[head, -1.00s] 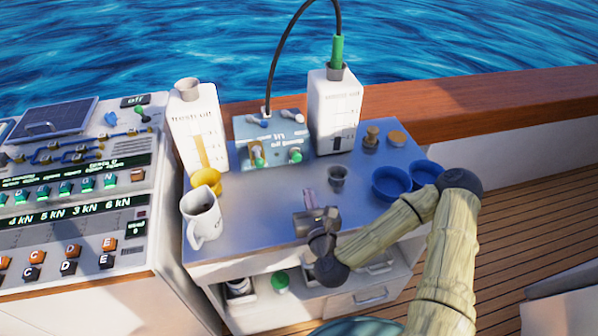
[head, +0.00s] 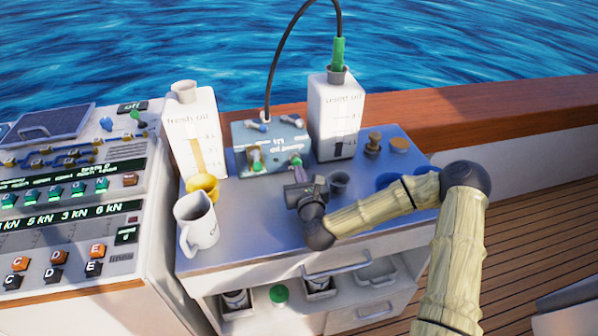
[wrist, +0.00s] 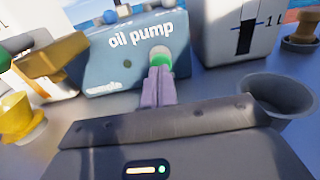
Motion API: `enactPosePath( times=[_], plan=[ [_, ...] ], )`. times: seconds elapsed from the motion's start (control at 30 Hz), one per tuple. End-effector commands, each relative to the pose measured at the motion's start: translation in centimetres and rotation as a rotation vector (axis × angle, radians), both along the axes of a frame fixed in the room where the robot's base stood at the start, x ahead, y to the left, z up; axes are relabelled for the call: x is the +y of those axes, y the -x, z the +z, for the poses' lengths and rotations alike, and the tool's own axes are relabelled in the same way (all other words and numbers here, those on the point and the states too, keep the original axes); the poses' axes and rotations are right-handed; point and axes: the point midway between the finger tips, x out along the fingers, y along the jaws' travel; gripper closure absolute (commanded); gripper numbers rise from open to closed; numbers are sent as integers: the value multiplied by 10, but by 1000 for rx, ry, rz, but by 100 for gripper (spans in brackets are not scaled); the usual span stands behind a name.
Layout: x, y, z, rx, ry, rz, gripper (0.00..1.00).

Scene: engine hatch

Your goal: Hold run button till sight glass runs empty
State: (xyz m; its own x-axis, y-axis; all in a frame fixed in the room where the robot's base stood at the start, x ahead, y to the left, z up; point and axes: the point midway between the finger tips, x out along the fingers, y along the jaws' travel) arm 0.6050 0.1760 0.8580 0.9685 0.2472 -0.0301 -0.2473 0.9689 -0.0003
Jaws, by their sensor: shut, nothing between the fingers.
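In the head view my gripper (head: 296,170) partly covers that button. The used oil container (head: 345,100) has a dark strip low in its gauge window. I cannot tell which part is the sight glass.
The fresh oil container (head: 183,130), a yellow cup (head: 203,187) and a white mug (head: 199,222) stand left. A grey cup (head: 340,182) is close right of my gripper. Blue bowls (head: 388,180) lie partly behind my arm. A black hose (head: 280,50) arches above the pump.

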Motion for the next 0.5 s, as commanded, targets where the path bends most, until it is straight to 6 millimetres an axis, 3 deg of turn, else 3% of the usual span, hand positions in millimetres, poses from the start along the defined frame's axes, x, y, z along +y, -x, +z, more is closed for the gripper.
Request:
enactPosePath(
  times=[0.13,0.5],
  plan=[
    [3,-10,0,0,0,1,100],
    [3,-12,-1,0,-1,0,100]
  ],
)
